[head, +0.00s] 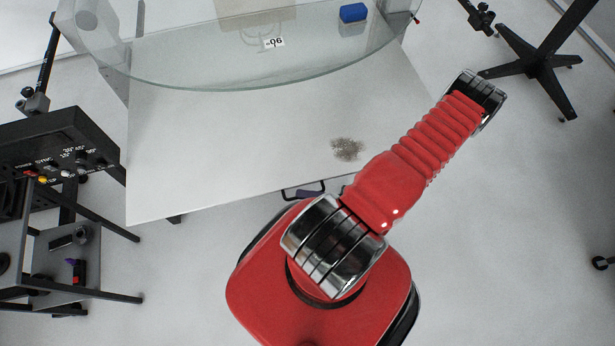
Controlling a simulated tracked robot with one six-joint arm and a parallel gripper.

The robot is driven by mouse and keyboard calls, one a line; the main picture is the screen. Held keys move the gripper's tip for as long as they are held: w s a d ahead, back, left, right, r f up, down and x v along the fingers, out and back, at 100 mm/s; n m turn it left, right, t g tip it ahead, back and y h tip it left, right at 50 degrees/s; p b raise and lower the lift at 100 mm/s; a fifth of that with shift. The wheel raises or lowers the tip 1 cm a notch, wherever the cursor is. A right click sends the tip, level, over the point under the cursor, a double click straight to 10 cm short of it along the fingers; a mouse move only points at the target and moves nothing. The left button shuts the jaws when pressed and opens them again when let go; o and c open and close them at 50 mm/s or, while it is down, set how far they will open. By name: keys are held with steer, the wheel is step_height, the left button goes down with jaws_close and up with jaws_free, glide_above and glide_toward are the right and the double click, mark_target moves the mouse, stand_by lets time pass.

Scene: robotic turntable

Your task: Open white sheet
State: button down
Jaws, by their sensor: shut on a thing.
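In the head view, a large white sheet (220,145) lies flat below and in front of a round glass plate. Its near edge runs from the lower left up toward my red arm, which covers part of its right side. A black handle-like piece (303,190) sits by that near edge, next to my body. A grey-brown speckled patch shows on the sheet near my arm. My arm reaches up and right to a chrome joint. My gripper is not visible, so its contact with the sheet cannot be seen.
The glass turntable plate (250,75) holds a blue block (353,13) and a small numbered card (274,43). A black control box (65,145) and a dark shelf stand at left. The floor at right is mostly clear.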

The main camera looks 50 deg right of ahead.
steer(key=shift+f, duration=0.15)
steer(key=c, duration=1.9)
jaws_free()
steer(key=v, duration=1.3)
steer(key=shift+s+d, duration=0.2)
steer(key=shift+s, duration=0.15)
